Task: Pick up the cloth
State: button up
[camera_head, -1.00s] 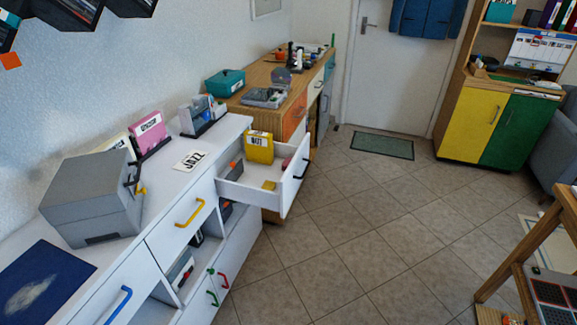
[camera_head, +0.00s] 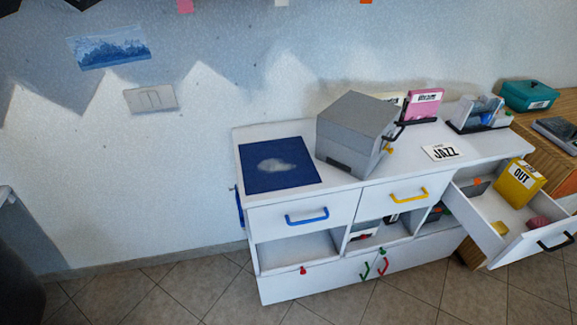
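I cannot pick out the cloth for certain. A small pink, soft-looking thing (camera_head: 538,222) lies in the open white drawer (camera_head: 490,240) at the right; it is too small to tell whether it is cloth. A yellow thing (camera_head: 499,228) lies beside it, below a yellow box marked OUT (camera_head: 518,184). A dark blue mat (camera_head: 262,181) with a pale patch lies flat on the left end of the white cabinet top. My gripper is not in view.
The white cabinet (camera_head: 375,185) stands against the wall. A grey box (camera_head: 352,130), a JAZZ card (camera_head: 441,152) and a pink case (camera_head: 421,104) are on it. The open drawer juts into the room. The tiled floor (camera_head: 340,305) in front is clear.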

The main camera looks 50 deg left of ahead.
aim_at(537, 222)
jog(key=i+l, duration=0.25)
jog(key=i, duration=0.2)
jog(key=i+l, duration=0.2)
jog(key=i, duration=0.25)
jog(key=i+l, duration=0.25)
jog(key=i, duration=0.25)
jog(key=i+l, duration=0.25)
jog(key=i, duration=0.2)
jog(key=i+l, duration=0.25)
jog(key=i, duration=0.2)
jog(key=i+l+u, duration=0.1)
jog(key=u, duration=0.3)
jog(key=i+l+u, duration=0.2)
jog(key=u, duration=0.2)
jog(key=i+l+u, duration=0.2)
jog(key=u, duration=0.35)
jog(key=j, duration=0.25)
jog(key=k, duration=0.05)
